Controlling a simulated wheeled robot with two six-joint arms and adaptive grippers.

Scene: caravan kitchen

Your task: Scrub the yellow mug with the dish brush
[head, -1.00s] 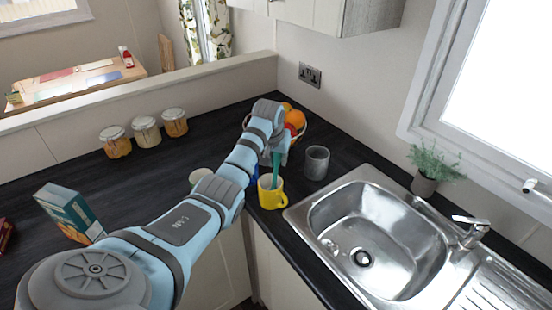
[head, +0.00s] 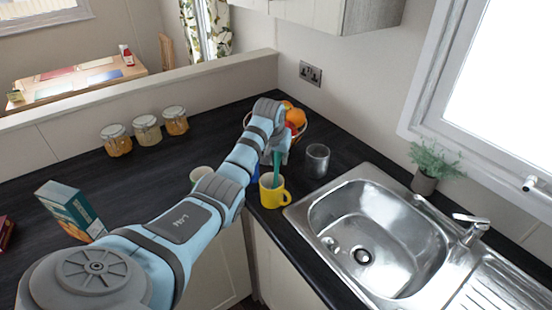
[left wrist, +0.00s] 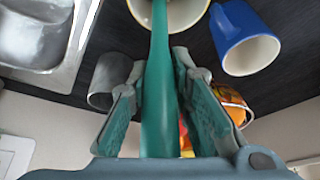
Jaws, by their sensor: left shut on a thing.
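The yellow mug (head: 271,195) stands upright on the dark counter, left of the sink, its handle pointing right. My left gripper (head: 275,154) is above the mug, shut on the green dish brush (head: 277,168). The brush points down into the mug's opening; its head is hidden inside. In the left wrist view the brush handle (left wrist: 158,95) runs between the two fingers to the cream inside of the mug (left wrist: 190,12) at the top edge. Whether the bristles touch the mug wall cannot be seen. My right gripper is out of view.
A blue mug (left wrist: 245,38) stands close beside the yellow one, and a grey cup (head: 317,160) stands behind right. A fruit bowl (head: 304,129) is behind my gripper. The steel sink (head: 318,222) lies to the right. Jars (head: 147,130) and a box (head: 69,208) stand left.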

